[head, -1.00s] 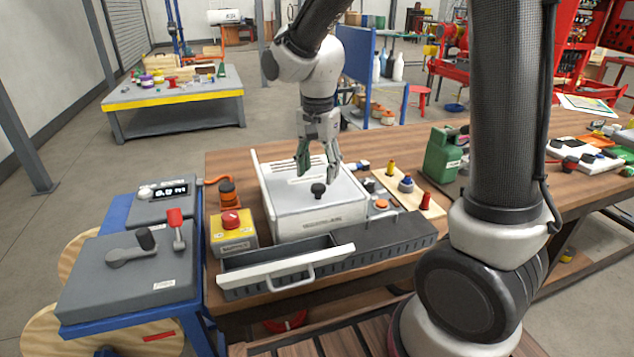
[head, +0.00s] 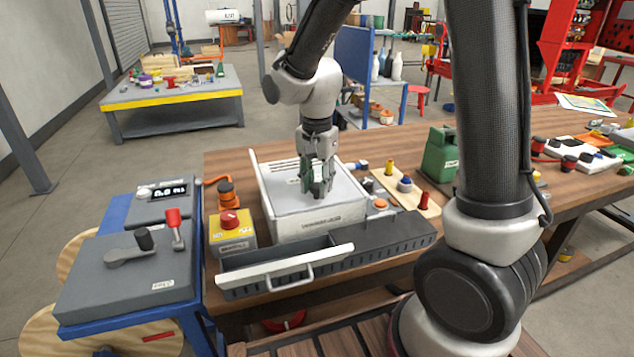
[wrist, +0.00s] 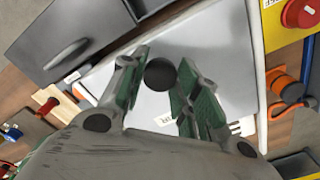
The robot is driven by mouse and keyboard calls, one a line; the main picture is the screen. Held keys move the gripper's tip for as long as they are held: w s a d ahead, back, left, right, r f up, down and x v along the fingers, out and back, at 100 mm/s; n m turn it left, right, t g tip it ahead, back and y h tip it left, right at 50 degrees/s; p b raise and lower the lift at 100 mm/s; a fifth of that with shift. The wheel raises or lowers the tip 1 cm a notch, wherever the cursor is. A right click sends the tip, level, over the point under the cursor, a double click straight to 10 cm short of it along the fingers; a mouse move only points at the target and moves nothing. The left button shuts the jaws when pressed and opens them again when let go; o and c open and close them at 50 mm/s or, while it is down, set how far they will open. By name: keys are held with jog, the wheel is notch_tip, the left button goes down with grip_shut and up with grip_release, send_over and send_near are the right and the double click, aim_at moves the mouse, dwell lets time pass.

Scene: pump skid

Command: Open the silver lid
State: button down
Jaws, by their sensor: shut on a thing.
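The silver lid (head: 346,192) is a flat pale panel on top of a white box on the wooden bench. It lies down on the box, and it fills much of the wrist view (wrist: 220,55). A round black knob (wrist: 160,74) stands up from the lid. My gripper (head: 318,192) points down over the lid with its fingers around this knob. In the wrist view the green-padded fingers (wrist: 163,88) lie on either side of the knob, shut on it. In the head view the fingers largely hide the knob.
A dark drawer (head: 275,262) with a pale front stands open before the box. A yellow box with a red button (head: 231,222) is close on the left. A board with coloured pegs (head: 425,204) and a green canister (head: 442,156) stand right.

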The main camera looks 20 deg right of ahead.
jog(key=w, duration=1.6)
jog(key=c, duration=1)
grip_release()
notch_tip(320, 180, up, 12)
